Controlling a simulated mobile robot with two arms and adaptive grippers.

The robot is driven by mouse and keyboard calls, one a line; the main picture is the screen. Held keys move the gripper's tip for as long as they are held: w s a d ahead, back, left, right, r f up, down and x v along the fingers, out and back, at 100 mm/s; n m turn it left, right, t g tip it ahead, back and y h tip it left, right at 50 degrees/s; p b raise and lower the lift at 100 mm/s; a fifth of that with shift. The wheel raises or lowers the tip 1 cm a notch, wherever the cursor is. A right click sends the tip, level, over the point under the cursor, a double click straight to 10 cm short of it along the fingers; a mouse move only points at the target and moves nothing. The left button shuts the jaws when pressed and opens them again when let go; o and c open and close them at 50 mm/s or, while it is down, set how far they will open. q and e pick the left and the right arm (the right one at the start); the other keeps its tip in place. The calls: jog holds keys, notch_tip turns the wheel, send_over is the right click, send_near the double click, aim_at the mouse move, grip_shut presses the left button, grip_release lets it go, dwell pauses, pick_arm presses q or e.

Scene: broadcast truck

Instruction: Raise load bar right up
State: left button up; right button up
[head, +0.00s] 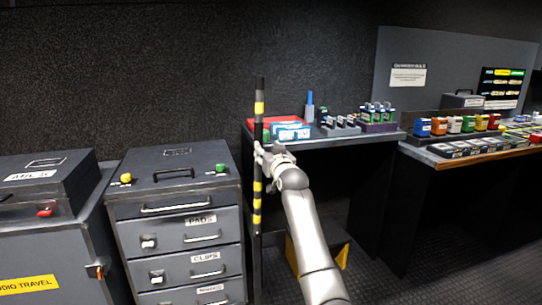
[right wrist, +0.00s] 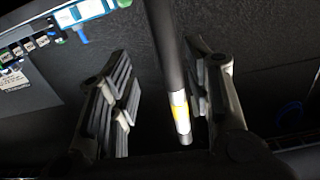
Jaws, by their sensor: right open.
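The load bar (head: 257,205) is a thin black pole with yellow bands. In the head view it stands upright between the drawer cabinet and the table, close to the dark wall. My right gripper (head: 266,153) is at the middle of the bar, reaching in from the lower right. In the right wrist view the bar (right wrist: 168,50) passes between the two spread fingers of the open gripper (right wrist: 165,88). I see a gap on both sides there, wider on the left finger's side. The bar's lower end is hard to make out in the head view. My left gripper is not in view.
A grey drawer cabinet (head: 190,218) stands just left of the bar, with a case (head: 45,184) further left. A table (head: 340,141) with red and blue items stands right of it. A yellow bin (head: 333,258) is on the floor below. A counter (head: 460,160) holds several coloured boxes.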

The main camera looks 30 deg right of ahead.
jog(key=shift+v, duration=1.6)
